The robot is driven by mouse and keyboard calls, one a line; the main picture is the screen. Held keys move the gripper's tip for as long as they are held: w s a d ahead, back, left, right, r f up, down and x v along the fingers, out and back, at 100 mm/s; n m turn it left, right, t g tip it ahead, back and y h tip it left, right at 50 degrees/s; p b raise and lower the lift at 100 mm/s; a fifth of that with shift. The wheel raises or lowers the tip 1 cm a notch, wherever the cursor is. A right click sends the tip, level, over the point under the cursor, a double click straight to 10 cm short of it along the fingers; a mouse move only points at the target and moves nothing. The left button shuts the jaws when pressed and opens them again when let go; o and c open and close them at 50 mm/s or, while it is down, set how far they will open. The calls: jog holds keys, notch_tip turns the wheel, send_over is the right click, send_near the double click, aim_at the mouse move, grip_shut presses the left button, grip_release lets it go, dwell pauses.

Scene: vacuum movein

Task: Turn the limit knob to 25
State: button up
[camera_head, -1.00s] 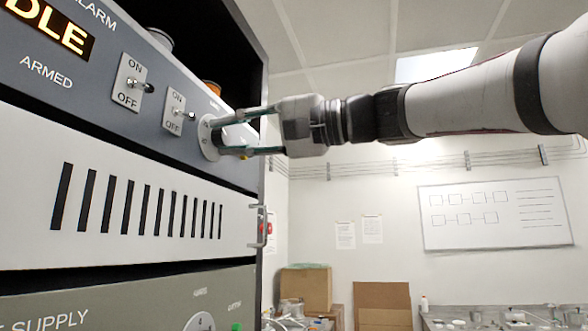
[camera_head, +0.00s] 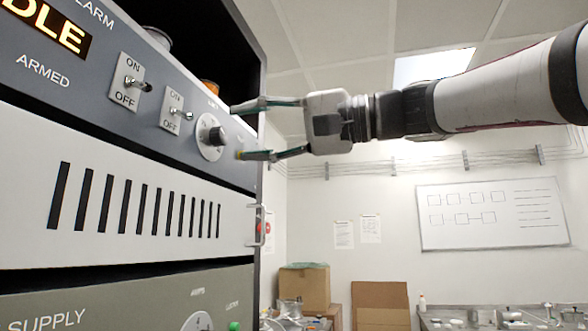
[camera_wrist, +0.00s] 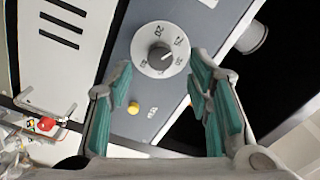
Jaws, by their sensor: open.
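The limit knob is a dark round knob (camera_head: 215,136) on a white dial plate, on the grey upper panel right of two ON/OFF switches. In the wrist view the knob (camera_wrist: 160,56) sits ahead between the fingers, with the dial numbers 20 and 25 around it; the other numbers are hard to read. Its exact pointer setting is too small to tell. My gripper (camera_head: 237,131) is open and empty, just off the panel to the right of the knob. Its teal-padded fingers (camera_wrist: 163,78) are spread wide on either side of the knob, apart from it.
A yellow button (camera_wrist: 133,108) is on the panel close to the knob. Toggle switches (camera_head: 181,113) stick out to its left. A rack handle (camera_head: 258,226) stands below right. Free air lies right of the panel.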

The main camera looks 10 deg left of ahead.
jog(key=d, duration=0.8)
jog(key=shift+s+d, duration=0.15)
jog(key=shift+s, duration=0.15)
